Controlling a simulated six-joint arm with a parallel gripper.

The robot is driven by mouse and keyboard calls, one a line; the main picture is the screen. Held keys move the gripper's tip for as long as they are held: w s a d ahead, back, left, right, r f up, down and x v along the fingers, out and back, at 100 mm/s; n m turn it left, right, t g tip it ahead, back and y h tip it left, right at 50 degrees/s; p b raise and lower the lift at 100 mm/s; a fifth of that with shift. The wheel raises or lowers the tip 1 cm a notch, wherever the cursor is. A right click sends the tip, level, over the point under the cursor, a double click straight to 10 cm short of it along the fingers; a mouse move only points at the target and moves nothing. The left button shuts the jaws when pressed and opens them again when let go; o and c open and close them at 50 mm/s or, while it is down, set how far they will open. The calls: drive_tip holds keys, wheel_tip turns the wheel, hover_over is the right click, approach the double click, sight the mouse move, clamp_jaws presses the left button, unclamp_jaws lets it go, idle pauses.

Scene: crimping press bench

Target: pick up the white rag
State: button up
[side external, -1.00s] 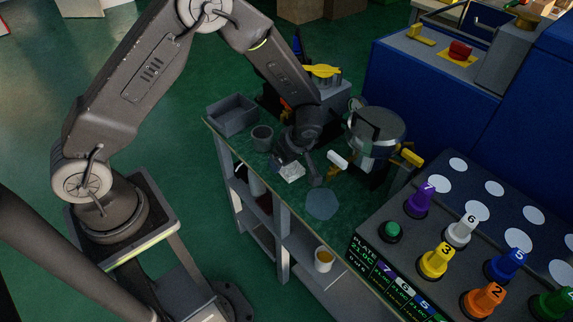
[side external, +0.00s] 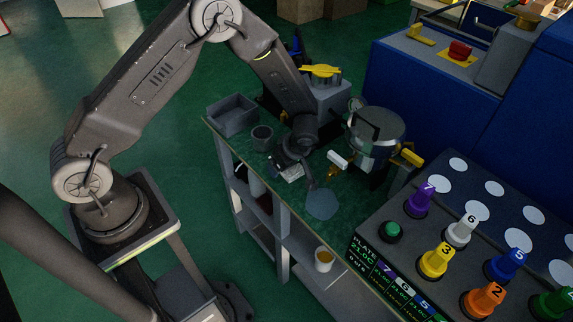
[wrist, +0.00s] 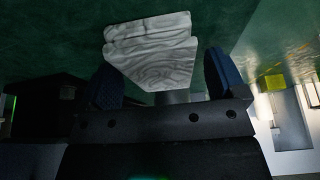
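The white rag (wrist: 152,50) lies crumpled on the green bench top. In the wrist view it is just beyond my gripper (wrist: 163,78), whose two dark fingers stand wide apart with nothing clamped between them. The rag's near part reaches toward the gap between the fingers. In the side external view my gripper (side external: 296,169) is low over the bench, and only a small pale part of the rag (side external: 291,174) shows beside and under it. Whether the fingers touch the rag cannot be told.
A grey bin (side external: 232,115) and a dark cup (side external: 262,138) stand left of the gripper. A metal pot (side external: 376,132) with a yellow-handled fitting stands to the right. A flat grey-blue patch (side external: 321,204) lies in front. A control panel (side external: 400,250) with coloured knobs is at the right.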

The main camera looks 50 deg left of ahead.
drive_tip(key=c, duration=0.9)
drive_tip(key=shift+r, duration=0.45)
drive_tip(key=r, duration=0.4)
drive_tip(key=shift+a, duration=0.2)
drive_tip(key=s+a+r, duration=0.1)
drive_tip(key=a+r, duration=0.1)
drive_tip(key=a, duration=0.1)
drive_tip(key=s+a+r, duration=0.2)
drive_tip(key=a, duration=0.1)
drive_tip(key=s+a+r, duration=0.2)
drive_tip(key=a, duration=0.2)
drive_tip(key=shift+s+r, duration=0.15)
drive_tip(key=shift+r, duration=0.1)
